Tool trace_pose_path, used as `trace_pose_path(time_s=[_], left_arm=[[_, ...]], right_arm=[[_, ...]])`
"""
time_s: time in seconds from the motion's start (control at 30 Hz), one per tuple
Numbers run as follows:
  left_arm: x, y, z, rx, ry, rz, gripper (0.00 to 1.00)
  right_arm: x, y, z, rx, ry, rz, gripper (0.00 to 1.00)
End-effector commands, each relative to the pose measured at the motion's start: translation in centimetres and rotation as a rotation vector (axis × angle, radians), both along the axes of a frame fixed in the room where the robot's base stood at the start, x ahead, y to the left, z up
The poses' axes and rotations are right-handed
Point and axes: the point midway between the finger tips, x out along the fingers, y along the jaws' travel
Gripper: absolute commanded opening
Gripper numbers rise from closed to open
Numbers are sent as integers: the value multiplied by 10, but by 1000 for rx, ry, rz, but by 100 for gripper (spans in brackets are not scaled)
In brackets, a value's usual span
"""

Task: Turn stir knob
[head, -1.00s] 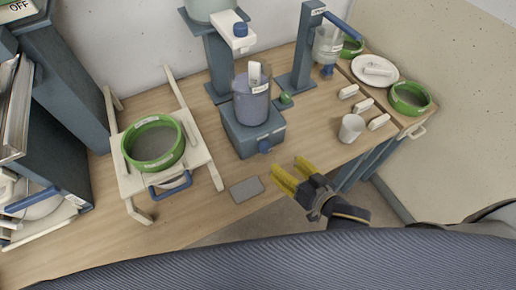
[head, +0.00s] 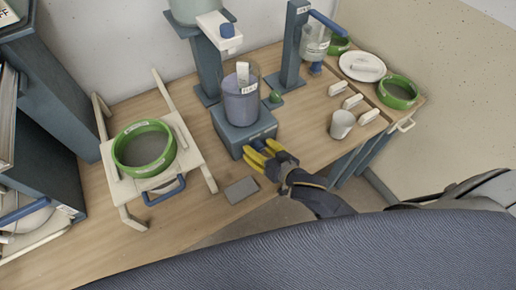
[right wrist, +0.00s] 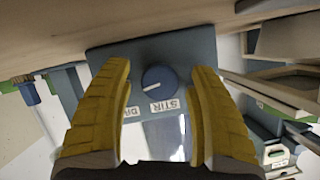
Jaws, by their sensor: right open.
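The stir knob (right wrist: 159,79) is a round blue knob with a white mark, on the grey-blue front of the stirrer base (head: 231,133). In the right wrist view its mark points left and slightly down, and a STIR label shows upside down beside it. My right gripper (head: 259,154) is open at the base's front, its yellow fingers (right wrist: 160,70) on either side of the knob with visible gaps. The clear vessel (head: 241,103) of purplish glaze stands on the base. My left gripper is not in view.
A green-rimmed sieve (head: 143,149) sits on a wooden stand at left. A grey flat plate (head: 241,190) lies near the table's front edge. A white cup (head: 342,124), white blocks and a second green-rimmed sieve (head: 397,92) are at right. A blue post stand (head: 293,50) rises behind.

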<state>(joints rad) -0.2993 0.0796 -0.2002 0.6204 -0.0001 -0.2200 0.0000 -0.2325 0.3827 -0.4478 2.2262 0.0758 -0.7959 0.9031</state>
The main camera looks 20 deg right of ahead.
Motion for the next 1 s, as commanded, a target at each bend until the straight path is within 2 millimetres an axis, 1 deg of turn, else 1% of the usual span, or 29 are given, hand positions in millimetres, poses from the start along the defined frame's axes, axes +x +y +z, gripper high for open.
trace_pose_path(time_s=[0.23, 0.73, 0.77, 1.0], left_arm=[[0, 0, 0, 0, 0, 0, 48], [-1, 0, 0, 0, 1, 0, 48], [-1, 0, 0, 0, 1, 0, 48], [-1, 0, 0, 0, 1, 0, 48]], right_arm=[[0, 0, 0, 0, 0, 0, 59], [0, 0, 0, 0, 0, 0, 1], [0, 0, 0, 0, 0, 0, 0], [0, 0, -1, -2, 0, 0, 0]])
